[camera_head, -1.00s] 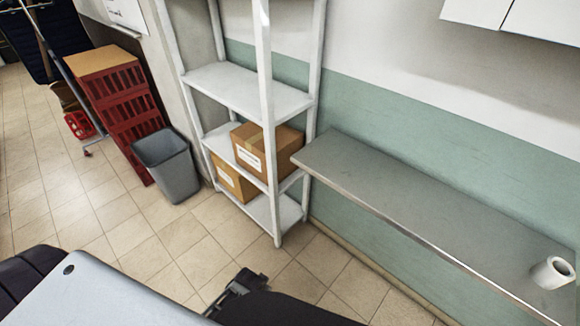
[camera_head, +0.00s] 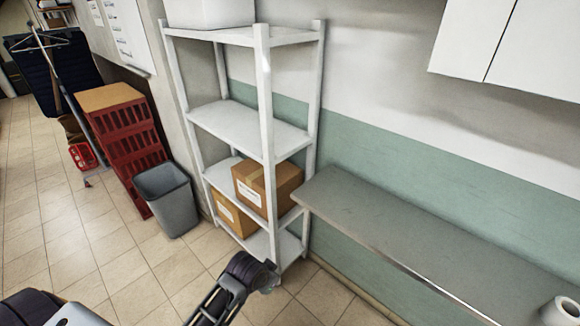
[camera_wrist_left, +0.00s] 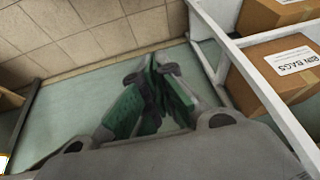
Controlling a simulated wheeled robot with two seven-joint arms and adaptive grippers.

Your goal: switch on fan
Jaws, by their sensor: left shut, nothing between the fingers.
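No fan and no switch can be made out in either view. My left gripper (camera_wrist_left: 155,95) is in the middle of the left wrist view. Its dark green fingers are together with nothing between them. A white rack post and a cardboard box marked BIN BAGS (camera_wrist_left: 285,75) are to the right of the fingers. In the head view a dark jointed part of my arm rises from the bottom edge, in front of the foot of the white rack (camera_head: 263,110). My right gripper cannot be made out.
A grey bin (camera_head: 167,200) and red crates (camera_head: 130,140) stand left of the rack. A grey bench (camera_head: 400,225) runs along the wall at right, with a white roll (camera_head: 562,312) on it. White cabinets (camera_head: 510,45) hang above. Tiled floor is open at lower left.

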